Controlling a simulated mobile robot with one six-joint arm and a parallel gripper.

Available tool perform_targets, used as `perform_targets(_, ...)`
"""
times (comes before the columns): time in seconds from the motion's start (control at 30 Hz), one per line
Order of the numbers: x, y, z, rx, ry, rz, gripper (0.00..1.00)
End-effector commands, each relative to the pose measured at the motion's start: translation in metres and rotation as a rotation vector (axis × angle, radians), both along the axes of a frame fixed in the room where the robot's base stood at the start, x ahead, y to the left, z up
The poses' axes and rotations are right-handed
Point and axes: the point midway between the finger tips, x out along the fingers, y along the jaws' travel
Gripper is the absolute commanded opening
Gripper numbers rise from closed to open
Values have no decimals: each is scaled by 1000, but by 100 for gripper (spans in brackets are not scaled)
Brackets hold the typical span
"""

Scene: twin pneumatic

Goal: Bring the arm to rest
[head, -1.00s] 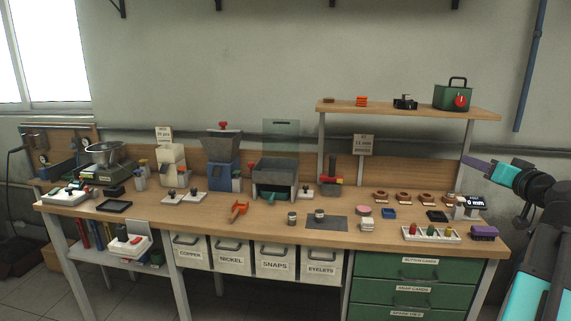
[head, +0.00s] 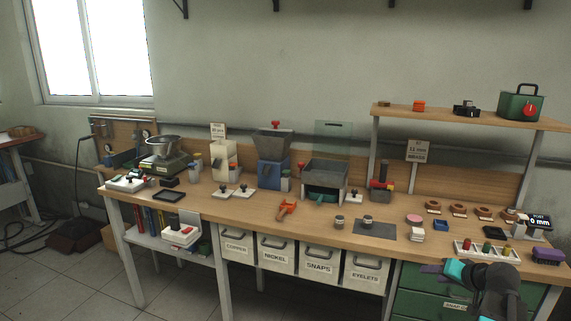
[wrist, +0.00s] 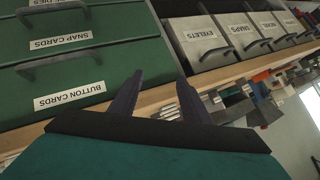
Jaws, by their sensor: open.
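My gripper (head: 432,268) shows at the lower right of the head view, in front of the green drawers below the bench top. Its dark fingers point left. In the wrist view my gripper (wrist: 155,95) has its two purple-grey fingers spread apart with nothing between them. The fingers are in front of the bench edge (wrist: 160,97), near the green drawer unit (wrist: 70,75). I cannot tell the exact gap between the fingers and the bench.
The wooden bench (head: 270,222) carries a scale (head: 163,160), a blue hopper machine (head: 273,170), a grey bin (head: 325,173) and several small parts. Labelled bins (head: 318,262) hang below. A raised shelf (head: 450,116) stands at the back right. Floor at the left front (head: 80,285) is clear.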

Motion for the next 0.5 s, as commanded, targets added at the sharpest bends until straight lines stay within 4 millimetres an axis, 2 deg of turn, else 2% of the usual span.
perform_targets(0.03, 1, 14, -19, 11, 33, 16, 43)
perform_targets(0.1, 0, 30, -43, 22, 78, 33, 43)
perform_targets(0.27, -6, 68, -96, 42, 179, 75, 43)
perform_targets(0.5, -26, 125, -171, 59, 335, 141, 43)
